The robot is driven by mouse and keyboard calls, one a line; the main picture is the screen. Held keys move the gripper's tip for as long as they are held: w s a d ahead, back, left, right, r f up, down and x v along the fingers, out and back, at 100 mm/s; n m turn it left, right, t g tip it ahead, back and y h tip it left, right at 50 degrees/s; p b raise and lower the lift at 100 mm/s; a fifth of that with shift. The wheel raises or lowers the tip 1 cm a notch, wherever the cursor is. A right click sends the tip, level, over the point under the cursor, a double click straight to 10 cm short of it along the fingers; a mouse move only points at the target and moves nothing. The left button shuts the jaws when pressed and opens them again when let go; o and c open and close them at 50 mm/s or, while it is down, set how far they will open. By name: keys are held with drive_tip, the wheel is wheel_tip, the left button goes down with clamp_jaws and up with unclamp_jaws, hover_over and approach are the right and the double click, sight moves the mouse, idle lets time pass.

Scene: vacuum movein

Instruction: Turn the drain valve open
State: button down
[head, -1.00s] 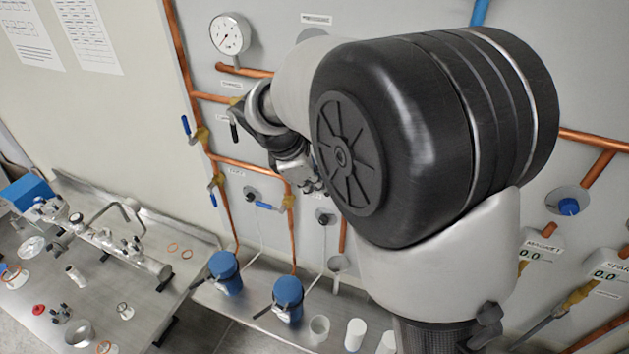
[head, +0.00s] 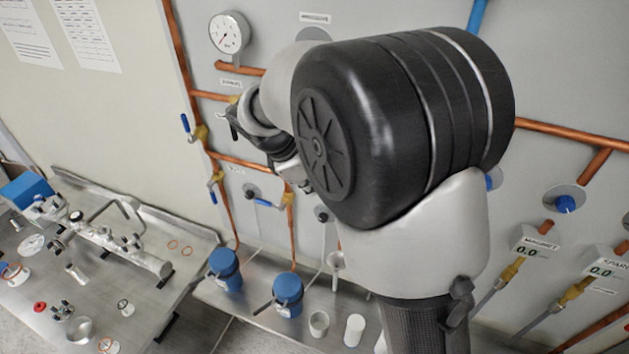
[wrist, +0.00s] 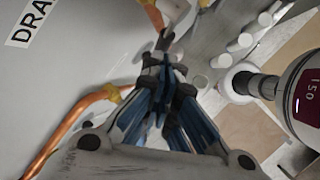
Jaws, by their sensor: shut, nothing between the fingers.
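My gripper (wrist: 166,62) is shut and empty in the wrist view, its fingers close to the panel. A label reading "DRA" (wrist: 30,18) is cut off at the upper left there. A copper pipe (wrist: 70,122) with a yellow fitting (wrist: 113,93) runs behind the fingers, which hide what lies there. In the head view, a blue lever (head: 266,204) sits on a copper pipe below my wrist. I cannot tell for certain whether it is the drain valve. My arm hides the fingertips in that view, and any contact with a lever is unclear.
Other blue levers (head: 186,124) and a round gauge (head: 229,32) are on the panel. Two blue-lidded containers (head: 288,290) and pale cups (head: 354,330) stand on the shelf below. A metal bench (head: 140,292) with fittings is at the left.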

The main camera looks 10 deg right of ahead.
drive_tip(key=shift+f, duration=0.15)
drive_tip(key=shift+s+d+f, duration=0.15)
drive_tip(key=shift+d+f, duration=0.05)
drive_tip(key=shift+f, duration=0.05)
drive_tip(key=shift+s+d+f, duration=0.25)
drive_tip(key=shift+d+f, duration=0.15)
drive_tip(key=shift+f, duration=0.25)
idle(0.4)
idle(0.4)
